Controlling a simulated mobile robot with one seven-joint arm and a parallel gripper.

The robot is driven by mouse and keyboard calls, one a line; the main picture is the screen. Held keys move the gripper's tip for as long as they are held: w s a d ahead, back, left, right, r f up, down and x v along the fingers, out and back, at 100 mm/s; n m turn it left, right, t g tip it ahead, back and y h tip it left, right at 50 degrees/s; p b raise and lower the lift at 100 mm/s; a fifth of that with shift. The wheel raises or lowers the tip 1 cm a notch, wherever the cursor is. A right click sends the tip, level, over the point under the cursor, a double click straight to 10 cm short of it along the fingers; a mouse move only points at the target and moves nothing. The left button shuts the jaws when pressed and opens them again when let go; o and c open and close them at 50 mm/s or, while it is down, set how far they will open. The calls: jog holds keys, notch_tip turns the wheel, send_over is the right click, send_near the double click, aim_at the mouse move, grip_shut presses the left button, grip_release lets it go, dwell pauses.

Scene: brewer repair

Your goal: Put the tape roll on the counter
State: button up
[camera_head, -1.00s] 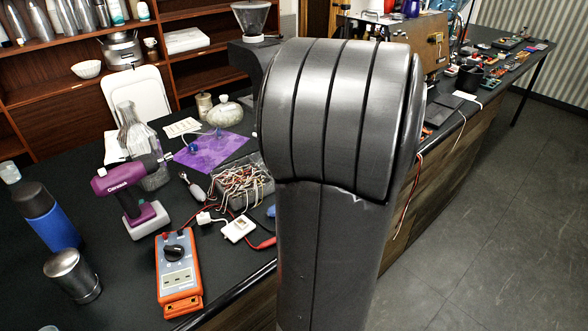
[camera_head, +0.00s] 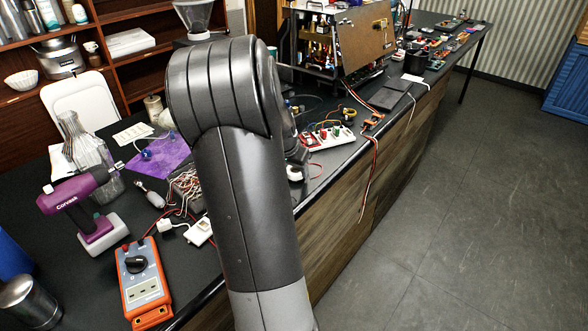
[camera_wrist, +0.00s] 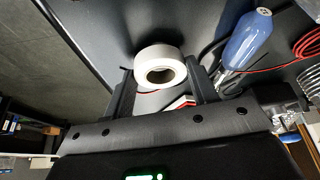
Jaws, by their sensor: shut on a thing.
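The tape roll (camera_wrist: 160,66) is a white ring with an open core, seen in the wrist view between the fingertips. My gripper (camera_wrist: 161,82) is shut on it, one dark finger on each side. The dark counter (camera_wrist: 105,25) lies beyond the roll in that view; I cannot tell whether the roll touches it. In the head view the counter (camera_head: 75,275) runs from front left to back right. My arm stands in front of its edge there and hides most of my gripper.
In the wrist view a blue-handled tool (camera_wrist: 248,38) and red wire lie right of the roll. Open floor (camera_head: 450,230) lies right.

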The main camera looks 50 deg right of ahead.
jog(key=shift+f, duration=0.25)
jog(key=o, duration=1)
jog(key=shift+f, duration=0.1)
jog(key=v, duration=1.2)
jog(key=w+a+r+n+t+y, duration=0.1)
jog(key=a+r+n, duration=0.1)
jog(key=a, duration=0.5)
jog(key=a+r+n+t+y, duration=0.1)
jog(key=a+r+n, duration=0.1)
jog(key=a, duration=0.4)
jog(key=s+a+n+t, duration=0.1)
jog(key=s+a+n, duration=0.2)
jog(key=a, duration=0.5)
jog(key=s+a+r+n+t+y, duration=0.1)
jog(key=s+a+n, duration=0.3)
jog(key=a, duration=0.5)
jog(key=s+a+n+y, duration=0.1)
jog(key=s+a+n, duration=0.3)
jog(key=a, duration=0.4)
jog(key=shift+a+r+n+t, duration=0.3)
jog(key=shift+a+n+t, duration=0.05)
jog(key=shift+n+t, duration=0.05)
